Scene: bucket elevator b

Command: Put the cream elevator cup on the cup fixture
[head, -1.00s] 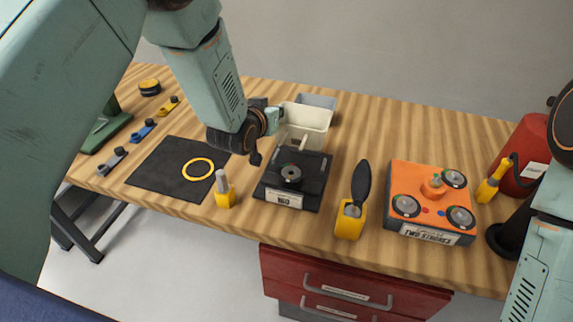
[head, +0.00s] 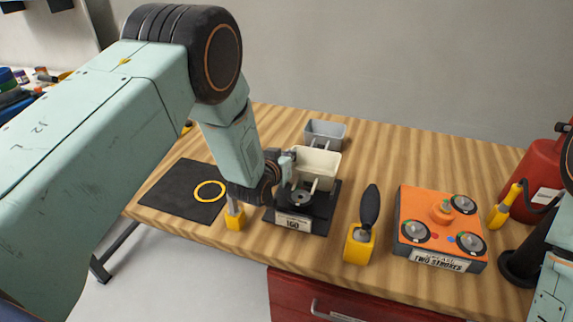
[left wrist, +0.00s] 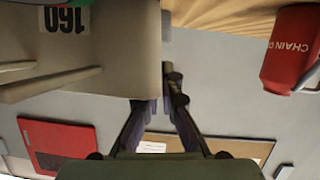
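My right gripper is out of view.
A grey cup (head: 326,133) stands just behind. A yellow-based tool (head: 235,220) is left of the fixture, a black-handled yellow tool (head: 360,243) right of it. A black mat (head: 165,195) lies left.

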